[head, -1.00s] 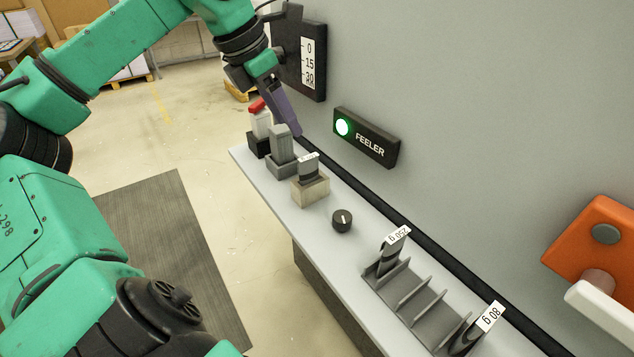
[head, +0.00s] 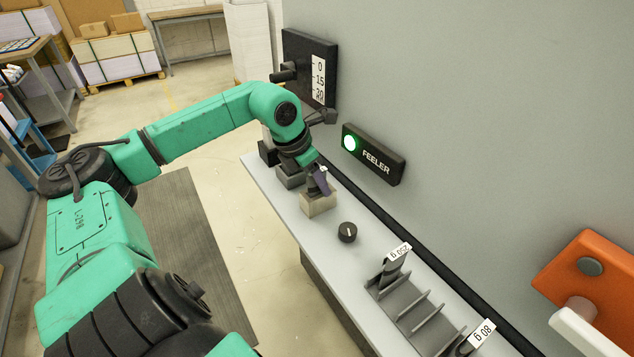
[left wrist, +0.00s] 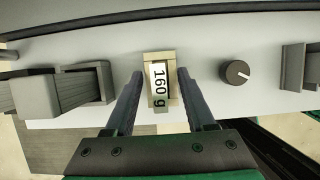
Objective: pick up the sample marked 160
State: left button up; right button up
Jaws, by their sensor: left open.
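The sample marked 160 g (left wrist: 159,84) stands in a beige block holder (left wrist: 173,64) on the shelf in the left wrist view. The holder also shows in the head view (head: 318,206), where my gripper covers most of the sample. My left gripper (head: 322,184) is over the holder. In the left wrist view its two fingers (left wrist: 159,82) are apart, one on each side of the sample, with a visible gap on both sides. Whether they are level with the sample or above it is hard to tell. My right gripper is not in view.
A black knob (head: 347,232) sits to the right of the holder. A slotted rack (head: 420,318) holds samples marked 250 g (head: 393,268) and 80 g (head: 478,336). A grey block (left wrist: 48,98) stands on the other side. The FEELER panel (head: 374,155) with a lit green lamp is on the wall behind.

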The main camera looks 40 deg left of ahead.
pick_arm(q)
grip_shut()
jog(key=shift+r, duration=0.1)
